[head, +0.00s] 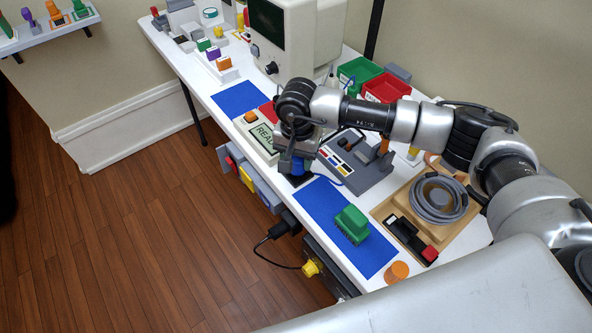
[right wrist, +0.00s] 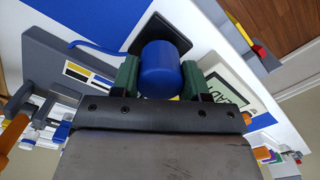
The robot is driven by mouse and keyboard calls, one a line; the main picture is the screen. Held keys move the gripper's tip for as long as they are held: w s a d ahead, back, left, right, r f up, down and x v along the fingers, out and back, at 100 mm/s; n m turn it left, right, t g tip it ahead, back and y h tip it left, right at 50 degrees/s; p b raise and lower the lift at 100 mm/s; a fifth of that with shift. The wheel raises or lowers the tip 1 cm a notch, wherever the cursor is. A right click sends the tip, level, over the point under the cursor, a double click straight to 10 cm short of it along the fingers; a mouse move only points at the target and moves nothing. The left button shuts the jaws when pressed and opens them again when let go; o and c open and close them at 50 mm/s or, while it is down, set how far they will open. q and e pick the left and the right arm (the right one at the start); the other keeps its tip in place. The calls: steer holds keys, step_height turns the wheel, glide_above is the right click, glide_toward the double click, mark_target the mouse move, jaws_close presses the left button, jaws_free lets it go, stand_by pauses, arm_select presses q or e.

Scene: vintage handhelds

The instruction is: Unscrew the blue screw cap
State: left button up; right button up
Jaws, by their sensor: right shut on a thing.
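The blue screw cap (right wrist: 160,68) is a smooth blue cylinder standing over a dark square base (right wrist: 172,36). In the head view the cap (head: 298,167) is partly covered by my right gripper (head: 296,158), which points down over it. In the right wrist view the green-padded fingers of my right gripper (right wrist: 162,73) stand on both sides of the cap and are shut on it. The cap's threads and the join with the base cannot be made out. My left gripper is not in view.
A grey device (head: 357,165) with a blue cable lies right of the cap. A cream panel reading "READY" (head: 258,138) stands left. A green block (head: 351,224) sits on a blue mat (head: 318,206) in front. A coiled grey cable (head: 438,198) and red bin (head: 386,88) lie further right.

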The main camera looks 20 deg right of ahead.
steer(key=shift+r+p, duration=0.95)
steer(key=shift+r, duration=1.15)
